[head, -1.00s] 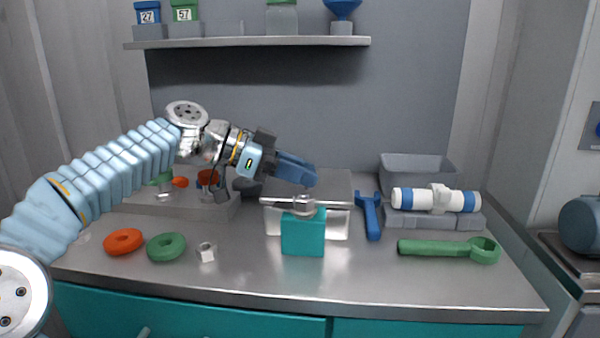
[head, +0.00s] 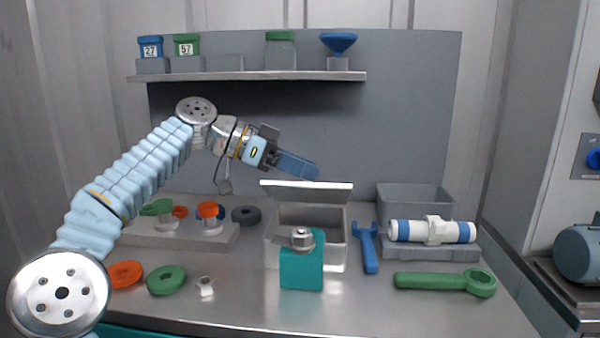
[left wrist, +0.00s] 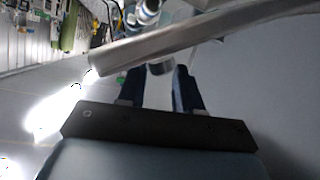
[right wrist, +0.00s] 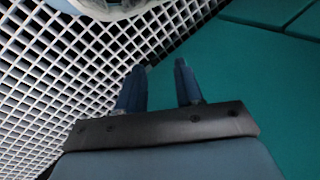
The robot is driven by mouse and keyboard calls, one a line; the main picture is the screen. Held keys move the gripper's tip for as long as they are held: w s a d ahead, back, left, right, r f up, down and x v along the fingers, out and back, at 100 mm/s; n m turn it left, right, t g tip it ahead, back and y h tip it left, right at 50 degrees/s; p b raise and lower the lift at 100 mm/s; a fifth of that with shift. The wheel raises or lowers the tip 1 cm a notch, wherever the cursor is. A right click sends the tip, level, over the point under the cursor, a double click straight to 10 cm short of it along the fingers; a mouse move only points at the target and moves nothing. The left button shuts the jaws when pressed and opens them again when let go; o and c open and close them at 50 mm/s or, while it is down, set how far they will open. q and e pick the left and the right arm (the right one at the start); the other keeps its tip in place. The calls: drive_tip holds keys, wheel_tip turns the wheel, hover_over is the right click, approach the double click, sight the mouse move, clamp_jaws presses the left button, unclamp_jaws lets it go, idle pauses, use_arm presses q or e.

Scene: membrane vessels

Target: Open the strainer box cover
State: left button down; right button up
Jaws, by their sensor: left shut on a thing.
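The strainer box (head: 337,245) is a clear grey box in the middle of the bench. Its pale cover (head: 308,191) is raised and tilted above the box, leaving the front opening visible. My right gripper (right wrist: 163,68) is open and empty, away from the bench top, above a white grating and beside a teal panel.
A teal block (head: 301,267) with a metal nut stands right before the box. A shelf (head: 250,76) hangs above.

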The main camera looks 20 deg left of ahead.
use_arm(q)
drive_tip(key=shift+w+a+f, duration=0.25)
drive_tip(key=shift+w+a, duration=0.05)
drive_tip(key=shift+w, duration=0.1)
drive_tip(key=c, duration=1.2)
unclamp_jaws()
drive_tip(key=o, duration=0.4)
drive_tip(key=shift+w+f, duration=0.15)
drive_tip(key=shift+c, duration=0.2)
drive_tip(key=shift+r, duration=0.25)
drive_tip(key=shift+s+a+r, duration=0.15)
drive_tip(key=shift+s+a, duration=0.1)
drive_tip(key=shift+a, duration=0.1)
drive_tip(key=v, duration=1.1)
drive_tip(key=shift+c, duration=0.2)
